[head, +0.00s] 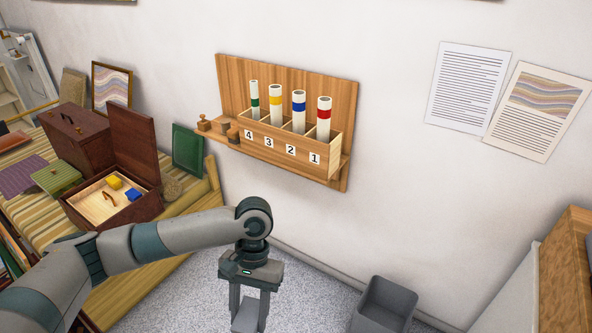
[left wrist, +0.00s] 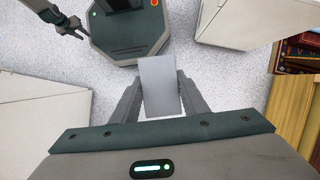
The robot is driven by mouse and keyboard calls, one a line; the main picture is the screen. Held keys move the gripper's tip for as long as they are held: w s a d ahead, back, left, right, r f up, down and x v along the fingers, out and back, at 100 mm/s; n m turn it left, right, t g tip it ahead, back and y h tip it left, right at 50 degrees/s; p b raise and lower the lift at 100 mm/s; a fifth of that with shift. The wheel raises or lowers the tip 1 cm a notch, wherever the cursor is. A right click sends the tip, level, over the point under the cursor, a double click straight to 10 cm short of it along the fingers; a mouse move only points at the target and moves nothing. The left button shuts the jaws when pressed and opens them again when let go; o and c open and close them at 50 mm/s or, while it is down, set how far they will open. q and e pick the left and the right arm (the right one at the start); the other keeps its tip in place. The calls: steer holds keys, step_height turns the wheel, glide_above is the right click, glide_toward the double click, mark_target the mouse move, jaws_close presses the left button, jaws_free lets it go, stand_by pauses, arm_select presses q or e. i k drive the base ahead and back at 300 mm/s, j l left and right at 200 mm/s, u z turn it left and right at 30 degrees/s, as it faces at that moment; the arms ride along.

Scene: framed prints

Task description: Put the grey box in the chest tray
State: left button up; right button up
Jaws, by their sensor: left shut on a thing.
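The grey box (head: 246,315) is held between the fingers of my left gripper (head: 248,298), which points down over the speckled floor in the head view. In the left wrist view the grey box (left wrist: 159,86) stands out between the two fingers (left wrist: 155,108). The chest tray (head: 92,207) is the pale wooden inside of the open dark-red chest, left of the gripper.
The raised chest lid (head: 132,145) stands behind the tray. A wall rack (head: 290,150) holds banded tubes. A grey bin (head: 385,305) stands on the floor.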

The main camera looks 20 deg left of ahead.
mark_target(88, 205)
steer(key=i+j+u, duration=0.15)
steer(key=i+u, duration=0.75)
steer(key=i+l+u, duration=0.1)
steer(key=i+u, duration=0.3)
steer(key=i+j+u, duration=0.15)
steer(key=i+u, duration=0.15)
steer(key=i, duration=0.3)
steer(key=i+u, duration=0.35)
steer(key=i, duration=0.25)
steer(key=i+j+z, duration=0.2)
steer(key=i, duration=0.3)
steer(key=i+j+z, duration=0.2)
steer(key=i, duration=0.35)
